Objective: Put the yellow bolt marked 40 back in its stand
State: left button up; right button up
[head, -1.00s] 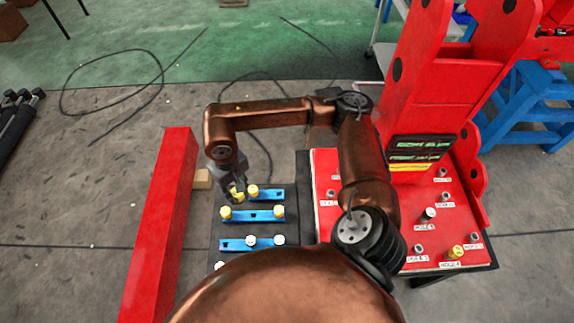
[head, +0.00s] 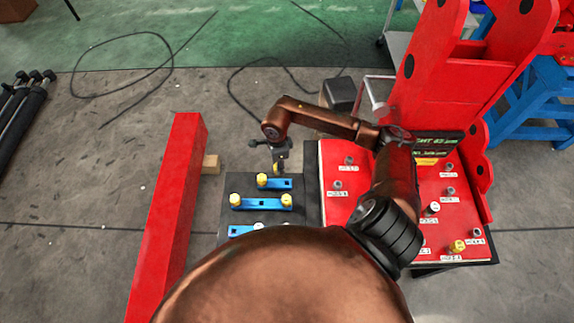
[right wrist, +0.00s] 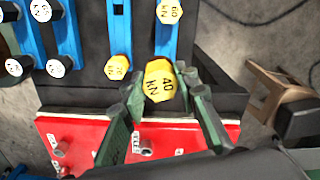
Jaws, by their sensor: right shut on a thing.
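The yellow bolt marked 40 kN (right wrist: 160,80) is between the fingers of my right gripper (right wrist: 165,95), which is shut on it. In the head view my right gripper (head: 281,160) is at the far edge of the dark board, beside the right end of the farthest blue stand (head: 279,185). That stand bears a yellow bolt (head: 262,180) at its left end, marked 60 kN in the right wrist view (right wrist: 170,11). The held bolt covers the stand's near end in the wrist view and looks above it; I cannot tell whether it touches. My left gripper is out of view.
A second blue stand (head: 262,203) holds two yellow bolts; another (head: 240,231) has white bolts. The red plate (head: 335,210) with labelled holes lies right, carrying a yellow bolt (head: 457,246) and a white bolt (head: 433,208). A red beam (head: 172,210) lies left.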

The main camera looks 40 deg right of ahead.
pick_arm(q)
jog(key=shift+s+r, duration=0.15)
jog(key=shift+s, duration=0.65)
pick_arm(e)
jog(key=d+f+m, duration=0.1)
jog(key=s+d+f+m, duration=0.1)
jog(key=d+m, duration=0.1)
jog(key=shift+d+f+m, duration=0.1)
jog(key=shift+f+m, duration=0.05)
jog(key=shift+m, duration=0.15)
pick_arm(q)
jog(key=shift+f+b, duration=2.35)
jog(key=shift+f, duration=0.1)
pick_arm(e)
jog(key=shift+f, duration=2.95)
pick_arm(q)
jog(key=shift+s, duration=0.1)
